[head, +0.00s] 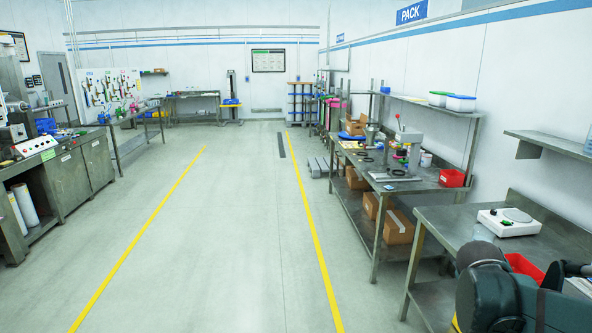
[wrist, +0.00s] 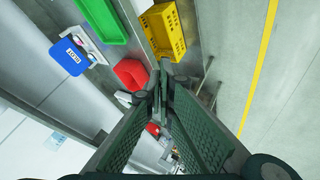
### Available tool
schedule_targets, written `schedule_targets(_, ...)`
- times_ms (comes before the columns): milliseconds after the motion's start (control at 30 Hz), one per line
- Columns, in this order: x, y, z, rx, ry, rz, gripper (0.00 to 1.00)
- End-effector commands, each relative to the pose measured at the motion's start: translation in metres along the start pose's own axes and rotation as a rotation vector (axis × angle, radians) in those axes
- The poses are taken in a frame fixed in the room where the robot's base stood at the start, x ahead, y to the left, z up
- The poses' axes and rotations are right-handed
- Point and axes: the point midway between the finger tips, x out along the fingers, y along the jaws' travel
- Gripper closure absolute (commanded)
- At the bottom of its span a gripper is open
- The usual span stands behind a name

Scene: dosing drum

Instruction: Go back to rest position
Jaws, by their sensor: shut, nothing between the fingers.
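My gripper (wrist: 160,78) shows in the wrist view with its two green ridged fingers closed together at the tips, with nothing visible between them. It is in the air above a bench area, with a red bin (wrist: 131,74) just beyond and to the left of the tips. In the head view my dark arm fills the lower right corner beside the near right bench (head: 450,222); the fingers cannot be made out there.
The wrist view also shows a yellow crate (wrist: 178,28), a green tray (wrist: 104,18) and a blue labelled box (wrist: 70,57). In the head view a white scale (head: 509,222) stands on the near right bench. The floor (head: 225,230) between the yellow lines is clear.

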Motion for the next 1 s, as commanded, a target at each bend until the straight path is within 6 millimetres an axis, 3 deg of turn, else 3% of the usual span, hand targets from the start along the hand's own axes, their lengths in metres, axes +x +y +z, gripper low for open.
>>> schedule_targets(467, -0.091, -0.109, 0.022, -0.017, 0.085, -0.255, 1.00)
schedule_targets(1000, -0.188, -0.210, 0.076, -0.039, 0.144, -0.541, 1.00)
